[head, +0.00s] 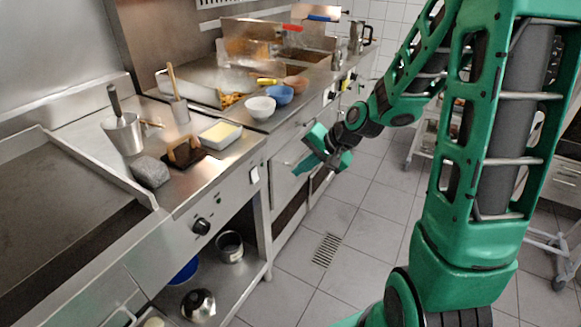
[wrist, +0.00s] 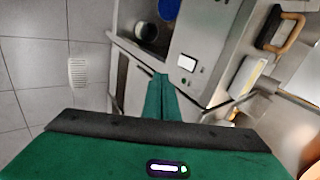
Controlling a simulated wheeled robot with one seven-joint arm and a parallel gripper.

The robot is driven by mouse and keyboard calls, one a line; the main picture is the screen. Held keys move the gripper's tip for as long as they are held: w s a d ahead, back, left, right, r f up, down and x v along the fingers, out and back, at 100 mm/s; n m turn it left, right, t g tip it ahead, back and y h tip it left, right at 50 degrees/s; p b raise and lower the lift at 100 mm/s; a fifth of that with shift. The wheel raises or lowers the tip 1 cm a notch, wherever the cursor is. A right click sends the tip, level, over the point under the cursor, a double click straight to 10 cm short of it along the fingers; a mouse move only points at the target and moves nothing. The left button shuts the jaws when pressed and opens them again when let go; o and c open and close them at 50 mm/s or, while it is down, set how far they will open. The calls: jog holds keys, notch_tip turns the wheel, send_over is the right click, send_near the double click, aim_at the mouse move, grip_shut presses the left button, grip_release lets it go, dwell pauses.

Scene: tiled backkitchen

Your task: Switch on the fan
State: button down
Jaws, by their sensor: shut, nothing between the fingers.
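A white rectangular switch (head: 254,174) sits on the front panel of the steel counter, near its right corner. It also shows in the wrist view (wrist: 187,63), just beyond and to the right of my fingertips. My gripper (head: 302,166) hangs over the aisle, to the right of the switch and apart from it. Its green fingers, shut together and empty, also show in the wrist view (wrist: 160,78). I cannot make out the fan itself in either view.
A black knob (head: 201,226) is on the same front panel, left of the switch. A butter tub (head: 220,134), a grey block (head: 150,171) and a steel pot (head: 124,134) stand on the counter. Bowls (head: 261,108) stand farther back.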

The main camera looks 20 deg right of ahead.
jog(key=s+d+r+n+g+h, duration=0.1)
jog(key=s+d, duration=0.3)
jog(key=s, duration=0.6)
jog(key=s+d+r+n+g+h, duration=0.1)
jog(key=s+d+r+g, duration=0.2)
jog(key=s, duration=0.7)
jog(key=s+d+r+n+g+h, duration=0.1)
jog(key=s+d+r, duration=0.3)
jog(key=s, duration=0.6)
jog(key=shift+s+d+r+g+h, duration=0.2)
jog(key=shift+d+g+h, duration=0.25)
jog(key=shift+g+h, duration=0.2)
